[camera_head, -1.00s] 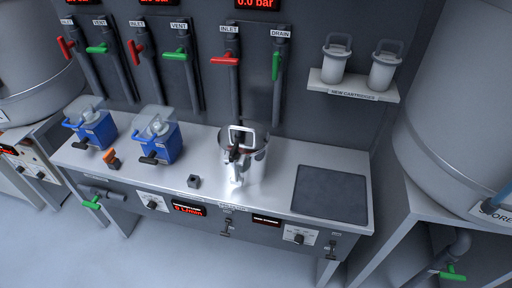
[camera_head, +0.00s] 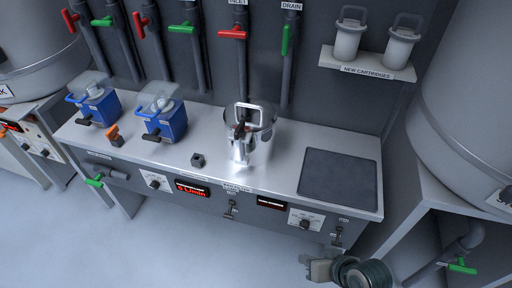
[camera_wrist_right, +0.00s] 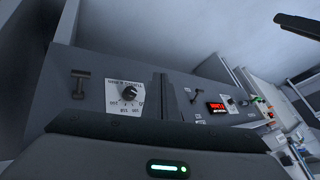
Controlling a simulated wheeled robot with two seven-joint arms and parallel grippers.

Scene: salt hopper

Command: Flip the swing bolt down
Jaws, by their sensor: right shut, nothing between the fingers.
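A steel vessel (camera_head: 241,150) with a pale square handle (camera_head: 250,113) stands on the bench. A dark part (camera_head: 240,130) shows at its top, but I cannot tell whether it is the swing bolt or how it is turned. My right gripper (camera_head: 318,268) is at the lower right of the head view, in front of and below the bench front, well apart from the vessel. In the right wrist view its dark fingers (camera_wrist_right: 161,97) are together and empty, facing the bench's front panel. My left gripper is not in view.
The bench front carries a knob (camera_wrist_right: 129,93) and small metal latches (camera_wrist_right: 80,84). A dark mat (camera_head: 339,178) lies at the bench's right end. Two blue pumps (camera_head: 166,120) stand left, with a small dark block (camera_head: 198,160) nearer. A cartridge shelf (camera_head: 366,66) hangs above.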

